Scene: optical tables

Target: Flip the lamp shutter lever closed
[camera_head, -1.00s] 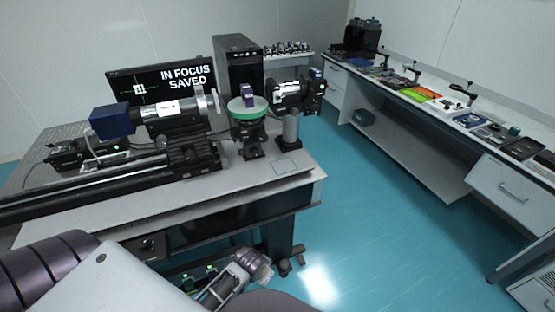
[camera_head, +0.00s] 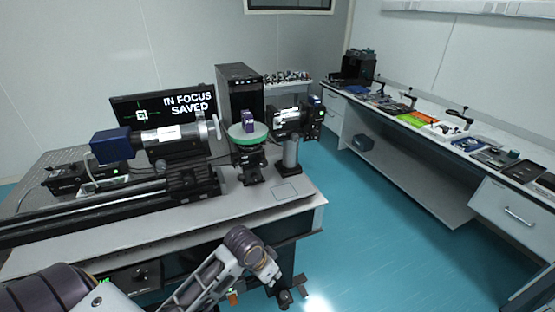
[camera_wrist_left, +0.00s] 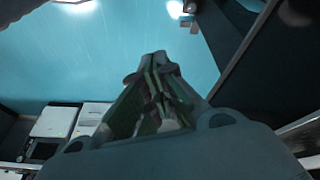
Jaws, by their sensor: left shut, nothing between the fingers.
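The lamp (camera_head: 295,121) is a black housing on a grey post at the right end of the optical table (camera_head: 230,218). Its shutter lever is too small to make out. My left gripper (camera_head: 272,276) is in front of the table's near edge, below the tabletop, well below and in front of the lamp. In the left wrist view its fingers (camera_wrist_left: 158,62) are together with nothing between them, over the blue floor. My right gripper is in neither view.
A camera tube (camera_head: 165,141) with a blue box stands on a rail at left. A purple block (camera_head: 248,118) sits on a green disc (camera_head: 246,136) beside the lamp. A monitor reading "IN FOCUS SAVED" (camera_head: 165,112) stands behind. A side bench (camera_head: 440,133) is at right, with clear floor between.

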